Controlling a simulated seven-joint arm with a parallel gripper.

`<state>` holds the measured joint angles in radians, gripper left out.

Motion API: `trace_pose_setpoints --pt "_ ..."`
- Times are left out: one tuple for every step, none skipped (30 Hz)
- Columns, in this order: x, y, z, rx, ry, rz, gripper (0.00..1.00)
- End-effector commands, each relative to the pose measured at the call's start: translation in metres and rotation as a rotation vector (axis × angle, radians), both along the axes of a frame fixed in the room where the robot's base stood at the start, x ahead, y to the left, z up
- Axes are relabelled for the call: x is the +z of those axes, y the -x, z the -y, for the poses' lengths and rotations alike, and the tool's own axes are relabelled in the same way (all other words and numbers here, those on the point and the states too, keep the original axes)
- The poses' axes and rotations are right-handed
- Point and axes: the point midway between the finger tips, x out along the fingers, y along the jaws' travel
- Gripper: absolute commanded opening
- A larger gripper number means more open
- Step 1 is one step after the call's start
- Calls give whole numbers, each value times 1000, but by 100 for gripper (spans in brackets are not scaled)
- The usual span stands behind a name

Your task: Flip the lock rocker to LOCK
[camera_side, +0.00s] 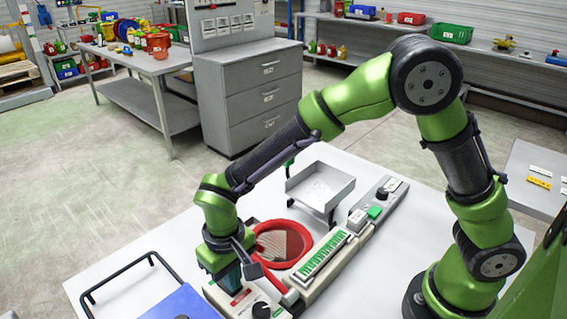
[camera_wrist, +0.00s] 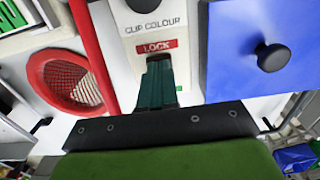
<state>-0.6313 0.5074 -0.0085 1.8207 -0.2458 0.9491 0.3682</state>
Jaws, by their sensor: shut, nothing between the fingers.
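The clipper's control panel (camera_side: 248,303) is a pale box at the near end of the machine. A red LOCK label (camera_wrist: 157,47) shows in the wrist view, under the printed words CLIP COLOUR. My gripper (camera_wrist: 159,62) is shut and empty, with its dark green fingertips just below the LOCK label. In the side view my gripper (camera_side: 229,280) points down over the panel's left part. The lock rocker is not clearly visible; the fingers hide the panel below the label. I cannot tell whether the fingertips touch anything.
A dark knob (camera_side: 262,310) sits on the panel. A red ring with netting (camera_side: 283,245) stands behind, beside a red bar (camera_wrist: 92,58). A blue lid with a black knob (camera_wrist: 272,57) lies to the right in the wrist view. A grey tray (camera_side: 318,186) stands farther back.

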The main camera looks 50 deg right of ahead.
Motion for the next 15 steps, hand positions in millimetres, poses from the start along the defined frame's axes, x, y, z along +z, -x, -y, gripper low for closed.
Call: trace_pose_setpoints --pt "-1 0 0 0 0 -1 0" --pt "-2 0 0 0 0 0 0" --pt "-2 0 0 0 0 0 0" --pt "-2 0 0 0 0 0 0" --pt "-3 0 0 0 0 0 0" --pt "-4 0 0 0 0 0 0" --pt "-4 0 0 0 0 0 0" --pt "-4 0 0 0 0 0 0" --pt "-5 0 0 0 0 0 0" --pt "-5 0 0 0 0 0 0" --pt "-6 0 0 0 0 0 0" --pt "-6 0 0 0 0 0 0" --pt "-6 0 0 0 0 0 0" --pt "-5 0 0 0 0 1 0" --pt "-4 0 0 0 0 1 0"
